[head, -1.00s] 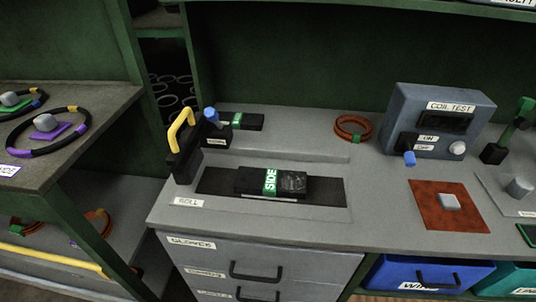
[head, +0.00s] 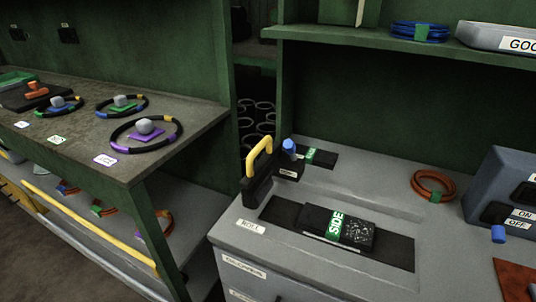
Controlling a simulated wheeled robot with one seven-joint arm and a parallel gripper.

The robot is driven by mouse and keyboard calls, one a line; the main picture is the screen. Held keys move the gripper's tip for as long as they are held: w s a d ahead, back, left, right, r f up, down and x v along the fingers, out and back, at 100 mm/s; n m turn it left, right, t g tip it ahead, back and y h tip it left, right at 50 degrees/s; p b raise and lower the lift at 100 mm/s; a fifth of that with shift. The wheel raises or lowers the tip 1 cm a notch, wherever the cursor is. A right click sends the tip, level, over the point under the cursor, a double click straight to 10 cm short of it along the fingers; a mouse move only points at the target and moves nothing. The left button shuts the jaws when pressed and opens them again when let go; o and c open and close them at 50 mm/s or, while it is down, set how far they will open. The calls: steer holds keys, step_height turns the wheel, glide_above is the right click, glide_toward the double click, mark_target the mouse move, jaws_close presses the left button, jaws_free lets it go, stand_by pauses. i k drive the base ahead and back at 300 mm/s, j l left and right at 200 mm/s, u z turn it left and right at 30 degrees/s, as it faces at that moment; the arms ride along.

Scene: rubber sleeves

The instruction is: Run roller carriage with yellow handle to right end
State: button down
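The roller carriage (head: 258,185) is a black upright block with a yellow handle (head: 259,152) on top. It stands at the left end of a dark strip (head: 398,249) set in the grey bench top. A black piece (head: 339,228) with a green band reading "SIDE" lies on the strip, to the right of the carriage. A "ROLL" label (head: 251,226) is at the bench's front left. My gripper is not in view.
A blue knob (head: 289,147) stands just behind the carriage. An orange coil (head: 433,186) and a grey test box (head: 502,195) are farther right. A side table (head: 90,155) with several black rings stands at left.

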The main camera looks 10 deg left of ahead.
mark_target(284, 166)
steer(key=j+u, duration=0.25)
steer(key=j, duration=0.15)
steer(key=i+j+u, duration=0.25)
steer(key=j, duration=0.15)
steer(key=j+u, duration=0.3)
steer(key=i+j, duration=0.05)
steer(key=j, duration=0.05)
